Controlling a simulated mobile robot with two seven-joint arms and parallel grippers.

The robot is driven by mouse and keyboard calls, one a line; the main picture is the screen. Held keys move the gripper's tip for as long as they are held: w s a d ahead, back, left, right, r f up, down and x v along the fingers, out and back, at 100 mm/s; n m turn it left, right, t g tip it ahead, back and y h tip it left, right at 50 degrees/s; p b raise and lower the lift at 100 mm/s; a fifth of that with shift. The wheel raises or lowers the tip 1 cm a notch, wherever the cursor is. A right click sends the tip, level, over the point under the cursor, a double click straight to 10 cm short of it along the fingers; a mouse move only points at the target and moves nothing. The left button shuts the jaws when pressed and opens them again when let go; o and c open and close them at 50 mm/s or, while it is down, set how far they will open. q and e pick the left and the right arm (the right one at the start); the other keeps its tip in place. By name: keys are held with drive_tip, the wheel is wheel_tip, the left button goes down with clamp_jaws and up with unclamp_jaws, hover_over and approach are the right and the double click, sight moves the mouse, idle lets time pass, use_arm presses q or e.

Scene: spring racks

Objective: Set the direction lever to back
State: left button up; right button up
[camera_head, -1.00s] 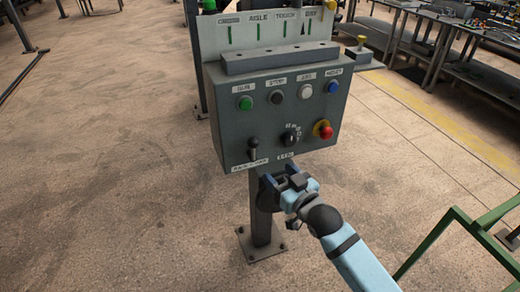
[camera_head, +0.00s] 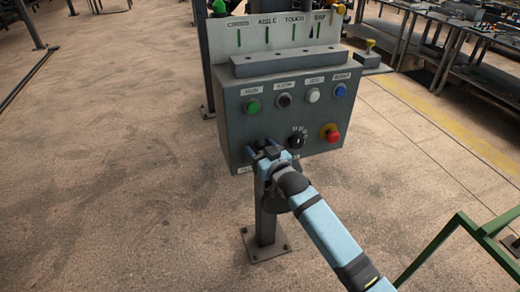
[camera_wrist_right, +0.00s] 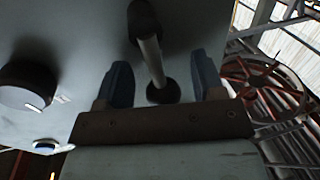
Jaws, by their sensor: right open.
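The direction lever has a black knob and a metal shaft. In the right wrist view the lever (camera_wrist_right: 151,58) stands between the two blue fingers of my right gripper (camera_wrist_right: 161,70). Gaps show on both sides of it, so the fingers are open around it, not clamped. In the head view my right gripper (camera_head: 265,151) is at the lower left of the grey control box (camera_head: 233,128) and hides most of the lever and part of its label. Only dark parts near the knob show there. My left gripper is not in view.
A black rotary selector (camera_head: 296,140) and a red emergency button (camera_head: 331,133) sit right of the lever. Green (camera_head: 253,106), black, white and blue buttons are above. A green frame (camera_head: 462,225) stands at the lower right. The floor to the left is clear.

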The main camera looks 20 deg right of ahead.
clamp_jaws()
drive_tip(key=shift+a+r+n+p, duration=0.1)
drive_tip(key=shift+n+p, duration=0.3)
drive_tip(key=shift+p, duration=0.05)
drive_tip(key=shift+a+n+g+p, duration=0.3)
drive_tip(key=shift+a+n+p, duration=0.1)
drive_tip(key=shift+n+p, duration=0.55)
drive_tip(key=shift+a+f+n+g+h+p, duration=0.2)
drive_tip(key=shift+a+n+p, duration=0.3)
drive_tip(key=shift+n, duration=0.45)
drive_tip(key=shift+a+f+n+g+h+p, duration=0.1)
drive_tip(key=shift+a+f+n+h+p, duration=0.15)
drive_tip(key=shift+n+p, duration=0.55)
drive_tip(key=shift+s+f+n, duration=0.1)
drive_tip(key=shift+n, duration=0.2)
